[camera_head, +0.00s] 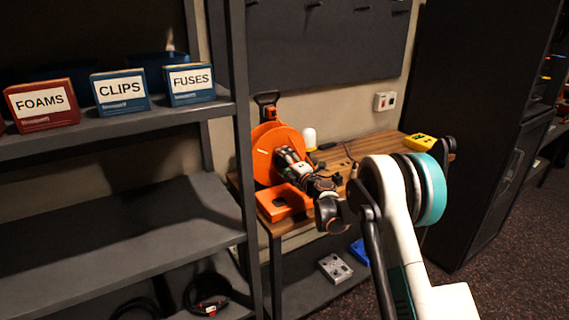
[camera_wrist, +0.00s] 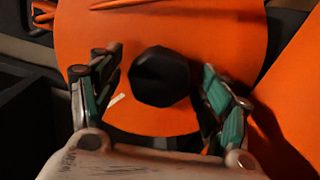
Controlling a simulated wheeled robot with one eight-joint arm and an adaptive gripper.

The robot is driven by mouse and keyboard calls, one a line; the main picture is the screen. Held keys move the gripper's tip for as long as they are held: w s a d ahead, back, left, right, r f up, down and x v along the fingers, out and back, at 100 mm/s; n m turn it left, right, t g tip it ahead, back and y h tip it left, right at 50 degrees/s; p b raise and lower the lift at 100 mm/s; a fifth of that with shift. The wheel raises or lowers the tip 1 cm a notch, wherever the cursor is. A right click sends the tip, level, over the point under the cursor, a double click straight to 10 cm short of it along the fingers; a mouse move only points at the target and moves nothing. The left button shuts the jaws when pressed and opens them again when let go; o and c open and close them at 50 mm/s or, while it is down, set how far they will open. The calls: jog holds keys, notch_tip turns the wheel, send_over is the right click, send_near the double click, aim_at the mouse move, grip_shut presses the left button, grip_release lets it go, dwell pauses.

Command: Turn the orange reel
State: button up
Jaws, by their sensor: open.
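The orange reel (camera_head: 265,148) stands upright in its orange stand at the left end of a wooden desk, below a dark handle. In the wrist view the reel's orange disc (camera_wrist: 205,40) fills most of the picture, with a black knob (camera_wrist: 160,76) near its middle and a small white mark at the lower left. My gripper (camera_wrist: 163,92) is open, with one finger on each side of the black knob and visible gaps between. In the head view my gripper (camera_head: 284,156) is in front of the disc and hides part of it; the knob is hidden there.
A dark shelf post (camera_head: 241,150) rises just left of the reel. Labelled boxes for foams (camera_head: 40,104), clips (camera_head: 120,92) and fuses (camera_head: 191,82) stand on the shelf. A yellow device (camera_head: 419,142) lies at the desk's right. A grey box (camera_head: 335,268) sits on the lower shelf.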

jog(key=v, duration=1.2)
